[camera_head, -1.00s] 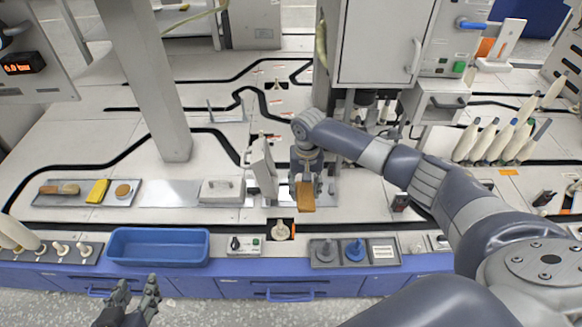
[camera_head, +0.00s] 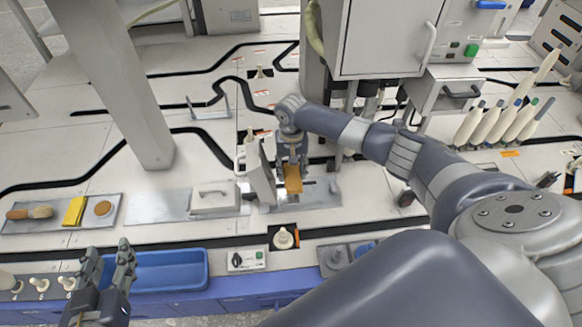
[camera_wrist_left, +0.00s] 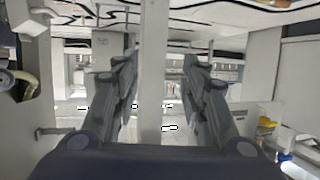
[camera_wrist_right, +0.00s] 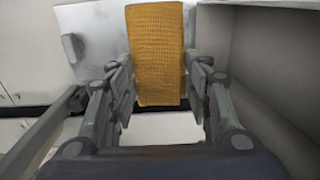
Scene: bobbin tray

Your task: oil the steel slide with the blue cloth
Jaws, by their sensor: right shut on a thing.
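My right gripper (camera_head: 292,160) is shut on an orange-brown ribbed cloth (camera_head: 293,180), which hangs down over a metal plate (camera_head: 325,194) at the station in the middle. The right wrist view shows the cloth (camera_wrist_right: 155,40) between the fingers; whether it touches the metal is unclear. A flat steel strip (camera_head: 150,204) lies to the left; I cannot tell which metal part is the steel slide. No blue cloth shows. My left gripper (camera_head: 107,258) is open and empty at the front left, its fingers apart in the left wrist view (camera_wrist_left: 161,72).
A grey tray (camera_head: 54,222) at left holds a brush (camera_head: 38,212), a yellow cloth (camera_head: 74,211) and a round brown pad (camera_head: 103,208). A blue bin (camera_head: 172,284) stands at front. A handled block (camera_head: 212,197) and an upright plate (camera_head: 260,175) stand left of my right gripper.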

